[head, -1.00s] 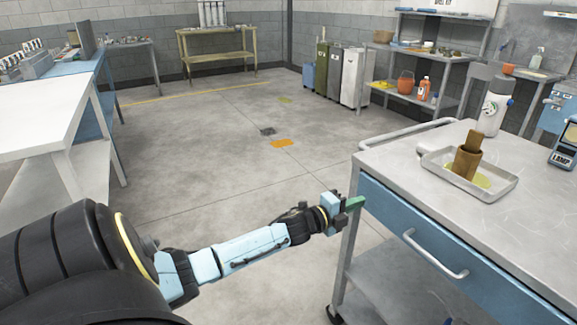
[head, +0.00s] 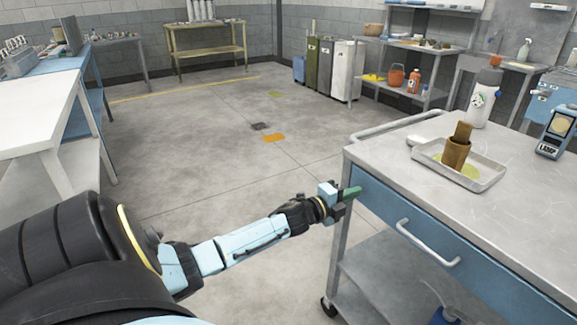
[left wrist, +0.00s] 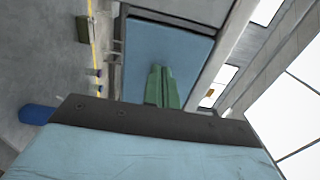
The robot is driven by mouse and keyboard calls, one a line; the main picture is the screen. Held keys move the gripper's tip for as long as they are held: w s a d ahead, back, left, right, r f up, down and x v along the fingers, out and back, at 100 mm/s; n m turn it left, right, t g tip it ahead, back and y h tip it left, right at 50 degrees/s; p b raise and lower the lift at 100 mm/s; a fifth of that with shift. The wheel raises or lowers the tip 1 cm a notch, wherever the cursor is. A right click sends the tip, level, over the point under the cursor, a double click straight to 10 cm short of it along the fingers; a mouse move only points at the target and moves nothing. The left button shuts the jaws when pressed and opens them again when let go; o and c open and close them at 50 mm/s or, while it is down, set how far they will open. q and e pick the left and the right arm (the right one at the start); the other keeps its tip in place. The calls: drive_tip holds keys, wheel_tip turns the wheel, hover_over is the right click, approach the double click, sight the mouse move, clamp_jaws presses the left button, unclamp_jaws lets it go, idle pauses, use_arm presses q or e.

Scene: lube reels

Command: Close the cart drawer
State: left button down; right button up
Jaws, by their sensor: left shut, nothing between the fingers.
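The grey metal cart (head: 375,160) stands at the right in the head view. Its blue drawer front (head: 470,262) with a pale bar handle (head: 428,243) sits under the top's edge and looks about flush; a small gap cannot be ruled out. My left gripper (head: 351,192) is shut and empty, its green fingers at the drawer front's left end, away from the handle. In the left wrist view the shut green fingers (left wrist: 162,88) point at the blue drawer front (left wrist: 165,50); contact is hard to tell. My right gripper is out of view.
On the cart top are a metal tray (head: 487,183) holding a brown cylindrical part (head: 456,152), a white bottle (head: 484,98) and a scale-like device (head: 556,132). A blue object (head: 445,317) is on the lower shelf.

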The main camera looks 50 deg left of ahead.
use_arm(q)
drive_tip(key=s+a+p, duration=0.1)
drive_tip(key=s+p, duration=0.1)
drive_tip(key=s, duration=1.1)
drive_tip(key=shift+s+a+p, duration=0.15)
drive_tip(key=shift+a+p, duration=0.15)
drive_tip(key=shift+p, duration=0.1)
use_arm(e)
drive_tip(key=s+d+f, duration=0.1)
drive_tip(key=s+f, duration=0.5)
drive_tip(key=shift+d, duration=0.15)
use_arm(q)
drive_tip(key=shift+f, duration=0.15)
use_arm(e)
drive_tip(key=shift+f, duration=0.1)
